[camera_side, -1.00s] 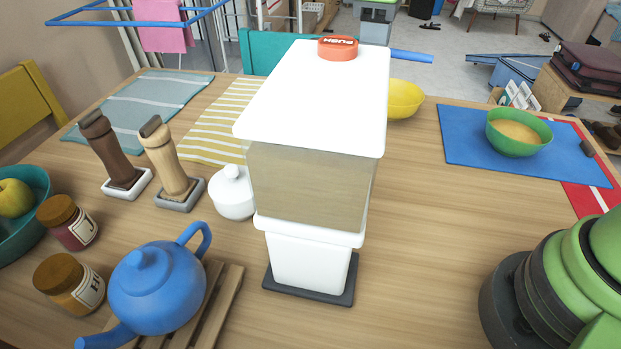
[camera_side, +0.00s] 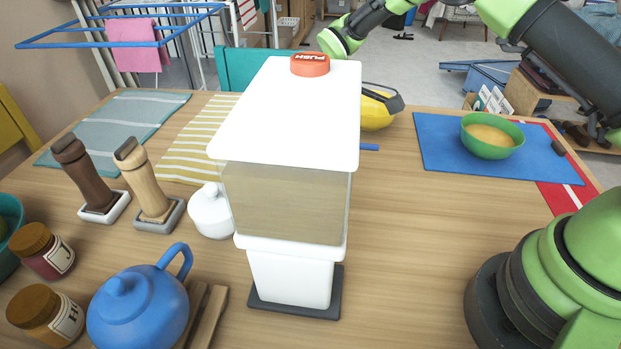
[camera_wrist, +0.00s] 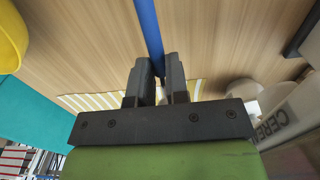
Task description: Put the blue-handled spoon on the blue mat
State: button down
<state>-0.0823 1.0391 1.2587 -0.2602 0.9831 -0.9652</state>
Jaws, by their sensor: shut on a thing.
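The blue-handled spoon shows only as a blue handle (camera_wrist: 148,30) in the wrist view, running up from between my fingers. In the side view a short piece of the blue handle (camera_side: 370,147) shows at the right edge of the white dispenser; its bowl end is hidden. My gripper (camera_wrist: 157,85) is shut on the handle.
The tall white dispenser (camera_side: 285,125) with a red push button stands mid-table. The yellow bowl (camera_side: 374,117) is behind it. A red cloth (camera_side: 562,196) lies under the mat's right side. A blue teapot (camera_side: 138,310) and jars stand front left. Wood between dispenser and mat is clear.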

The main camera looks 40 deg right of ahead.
notch_tip(320, 180, down, 8)
jog(key=shift+r, duration=0.25)
jog(key=shift+f, duration=0.1)
jog(key=c, duration=1.1)
grip_release()
notch_tip(320, 180, up, 12)
jog(key=shift+f, duration=0.25)
jog(key=shift+o, duration=0.4)
jog(key=shift+r, duration=0.4)
